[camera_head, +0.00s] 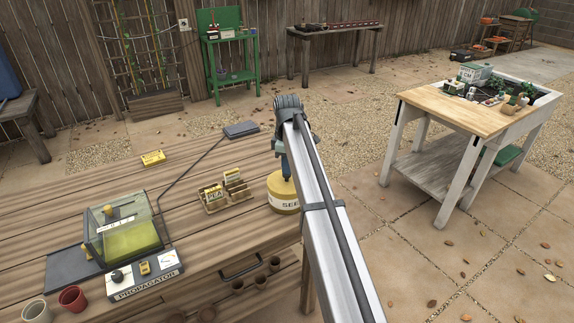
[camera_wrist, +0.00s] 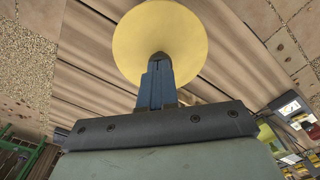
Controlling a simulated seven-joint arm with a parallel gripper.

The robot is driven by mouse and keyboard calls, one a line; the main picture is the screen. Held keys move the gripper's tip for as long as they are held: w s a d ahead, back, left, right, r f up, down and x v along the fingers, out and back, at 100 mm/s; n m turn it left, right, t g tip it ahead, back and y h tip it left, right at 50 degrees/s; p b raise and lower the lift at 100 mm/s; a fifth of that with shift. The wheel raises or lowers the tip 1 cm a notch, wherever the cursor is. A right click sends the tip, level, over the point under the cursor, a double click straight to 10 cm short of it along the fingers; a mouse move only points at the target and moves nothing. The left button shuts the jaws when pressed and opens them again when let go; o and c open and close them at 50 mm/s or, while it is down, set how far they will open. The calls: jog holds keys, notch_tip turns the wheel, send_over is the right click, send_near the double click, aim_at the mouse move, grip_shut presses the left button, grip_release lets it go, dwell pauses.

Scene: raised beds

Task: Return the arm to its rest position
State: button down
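My arm reaches out from the bottom of the head view, and my gripper (camera_head: 287,178) points down at the round yellow seed tin (camera_head: 284,205) near the right end of the wooden bench (camera_head: 170,225). The tin stands upright and its label is partly hidden by my arm. In the wrist view the blue fingers of my gripper (camera_wrist: 157,75) are close together over the round pale-yellow lid (camera_wrist: 190,45). A small dark rounded shape shows at the fingertips. I cannot tell whether it is a knob on the lid, or whether the fingers touch the lid.
A propagator (camera_head: 125,235) with a clear cover, seed packets in a wooden holder (camera_head: 225,190), a yellow block (camera_head: 153,157) and a grey slab (camera_head: 241,129) are on the bench. A white potting table (camera_head: 475,115) stands to the right, with open paving between.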

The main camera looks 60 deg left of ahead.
dwell(0.3)
jog(key=shift+r, duration=3.5)
